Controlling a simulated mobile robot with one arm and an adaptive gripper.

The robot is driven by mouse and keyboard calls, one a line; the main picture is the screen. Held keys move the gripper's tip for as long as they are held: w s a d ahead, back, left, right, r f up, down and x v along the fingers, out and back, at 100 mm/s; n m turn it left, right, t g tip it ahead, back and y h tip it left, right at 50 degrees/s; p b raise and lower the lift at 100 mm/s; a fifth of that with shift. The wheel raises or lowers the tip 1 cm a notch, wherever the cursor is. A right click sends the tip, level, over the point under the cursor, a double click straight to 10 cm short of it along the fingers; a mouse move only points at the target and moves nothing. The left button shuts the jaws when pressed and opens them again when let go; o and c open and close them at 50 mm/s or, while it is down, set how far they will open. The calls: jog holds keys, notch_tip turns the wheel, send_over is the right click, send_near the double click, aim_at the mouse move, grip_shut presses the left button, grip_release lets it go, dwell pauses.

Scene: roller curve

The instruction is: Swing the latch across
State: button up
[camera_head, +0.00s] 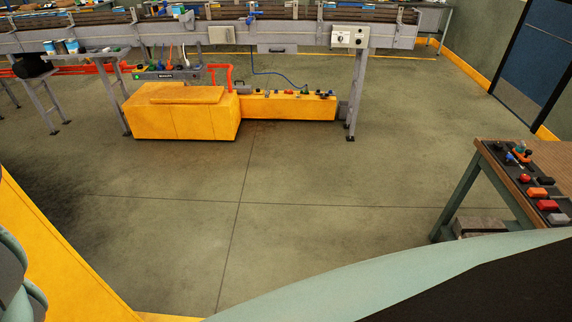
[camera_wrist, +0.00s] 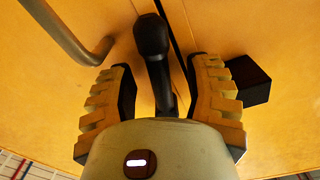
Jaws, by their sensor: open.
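A black latch (camera_wrist: 151,38) with a rounded knob end lies on a yellow panel (camera_wrist: 230,30) in the wrist view, close to a dark seam that runs down the panel. Its lever runs down between the two fingers of my gripper (camera_wrist: 162,67), and its lower end is hidden behind the gripper body. My gripper is open, with ridged pads on both sides of the lever. A gap shows between the lever and each finger; contact is not visible. I cannot make out the latch or my gripper in the head view.
A bent grey bar handle (camera_wrist: 76,38) is left of the fingers, and a black block (camera_wrist: 248,80) sits right of them. In the head view, a wooden-topped bench (camera_head: 545,165) stands at right and a conveyor (camera_head: 280,36) at the back. The middle floor (camera_head: 300,180) is clear.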

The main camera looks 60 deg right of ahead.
jog(key=shift+c, duration=0.2)
grip_shut()
jog(key=shift+f, duration=0.1)
jog(key=shift+m+b, duration=0.4)
jog(key=shift+b, duration=0.1)
jog(key=shift+s+a+m+b, duration=0.15)
jog(key=shift+a+m+b, duration=0.05)
jog(key=shift+m+b, duration=0.35)
jog(key=shift+s+a+r+m+b, duration=0.1)
jog(key=shift+a+r+m+b, duration=0.15)
jog(key=shift+m+b, duration=0.35)
